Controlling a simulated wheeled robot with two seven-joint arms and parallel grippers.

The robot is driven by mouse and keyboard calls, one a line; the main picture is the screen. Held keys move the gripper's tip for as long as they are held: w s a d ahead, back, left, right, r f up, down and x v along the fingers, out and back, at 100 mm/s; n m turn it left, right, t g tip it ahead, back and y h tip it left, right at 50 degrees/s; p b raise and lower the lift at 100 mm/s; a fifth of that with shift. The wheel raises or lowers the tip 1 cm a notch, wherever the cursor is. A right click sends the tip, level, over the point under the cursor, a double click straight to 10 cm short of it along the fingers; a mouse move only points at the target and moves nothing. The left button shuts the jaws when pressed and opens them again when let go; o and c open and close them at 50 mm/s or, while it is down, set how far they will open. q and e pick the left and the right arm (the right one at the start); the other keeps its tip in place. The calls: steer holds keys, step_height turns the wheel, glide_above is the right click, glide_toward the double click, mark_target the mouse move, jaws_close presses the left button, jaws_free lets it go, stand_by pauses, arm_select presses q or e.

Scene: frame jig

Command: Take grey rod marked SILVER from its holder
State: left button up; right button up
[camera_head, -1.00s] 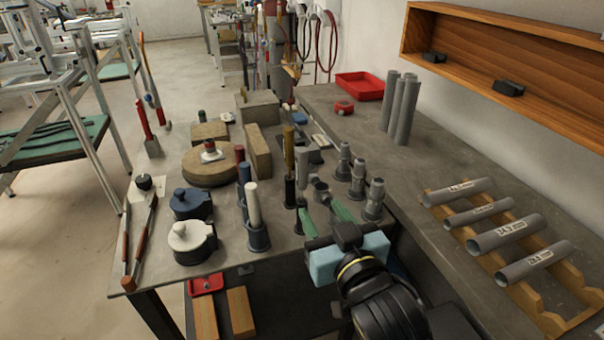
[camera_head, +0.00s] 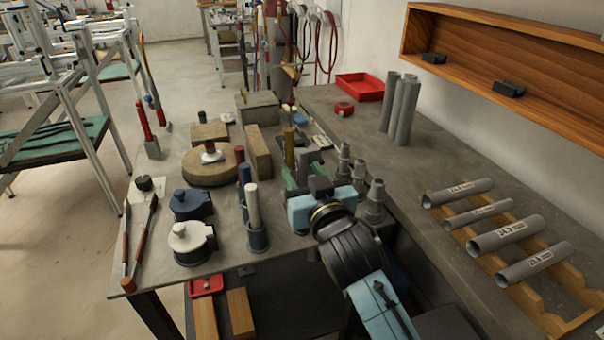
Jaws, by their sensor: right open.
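The grey rod (camera_head: 302,158) stands upright in the row of rods at the right side of the near table. It is partly hidden by my right gripper, and its marking cannot be read. Its holder is hidden behind the gripper. My right gripper (camera_head: 301,174) is open, its green fingers at the grey rod. I cannot tell whether the rod is fully between the fingers or touching them. My left gripper is not in view.
A brass-coloured rod (camera_head: 289,146) stands close behind. Grey stepped fittings (camera_head: 375,198) stand close on the right. Labelled tubes (camera_head: 505,233) lie on a wooden rack.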

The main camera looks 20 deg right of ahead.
steer(key=shift+w, duration=0.85)
steer(key=shift+c, duration=0.4)
jaws_close()
steer(key=shift+r, duration=5.05)
